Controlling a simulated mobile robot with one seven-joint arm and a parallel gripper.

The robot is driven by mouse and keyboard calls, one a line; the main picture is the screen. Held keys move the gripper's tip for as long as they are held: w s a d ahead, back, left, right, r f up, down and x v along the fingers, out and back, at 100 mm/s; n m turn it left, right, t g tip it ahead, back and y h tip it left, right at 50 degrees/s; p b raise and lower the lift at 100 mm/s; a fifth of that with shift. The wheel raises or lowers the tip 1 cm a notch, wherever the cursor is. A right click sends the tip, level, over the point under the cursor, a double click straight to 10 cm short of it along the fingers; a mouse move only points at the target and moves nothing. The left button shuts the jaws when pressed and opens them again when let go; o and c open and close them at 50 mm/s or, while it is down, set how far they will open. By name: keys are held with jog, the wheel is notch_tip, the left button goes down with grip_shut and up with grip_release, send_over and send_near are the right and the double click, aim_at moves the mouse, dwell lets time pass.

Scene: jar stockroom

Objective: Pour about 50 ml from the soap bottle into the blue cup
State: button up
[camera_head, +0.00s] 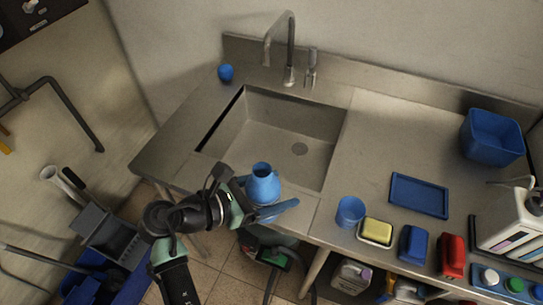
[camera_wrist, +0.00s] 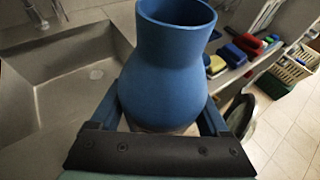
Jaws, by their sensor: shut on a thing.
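My gripper (camera_head: 268,203) is shut around the lower body of a blue, vase-shaped bottle (camera_head: 263,185) with a wide neck, apparently the soap bottle. It is held about upright over the sink's front edge. In the wrist view the bottle (camera_wrist: 165,65) fills the middle between the fingers; its contents are hidden. The blue cup (camera_head: 350,210) stands on the counter to the right of my gripper, apart from the bottle. In the wrist view the cup (camera_wrist: 214,66) seems to show partly behind the bottle.
A yellow sponge in a dish (camera_head: 376,232), a blue block (camera_head: 413,243) and a red block (camera_head: 452,254) line the front edge right of the cup. Behind them lie a blue tray (camera_head: 419,195) and blue tub (camera_head: 492,137). The sink (camera_head: 275,140) is empty; its faucet (camera_head: 290,50) stands behind.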

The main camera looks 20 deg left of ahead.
jog(key=s+d+f+n+t+y, duration=0.3)
jog(key=s+d+f+n+y, duration=0.5)
jog(key=d+f, duration=0.2)
jog(key=shift+s+d+f+y, duration=0.2)
jog(key=shift+d+f+y, duration=0.1)
jog(key=shift+f, duration=0.65)
jog(key=shift+w+r, duration=0.1)
jog(key=shift+w, duration=0.05)
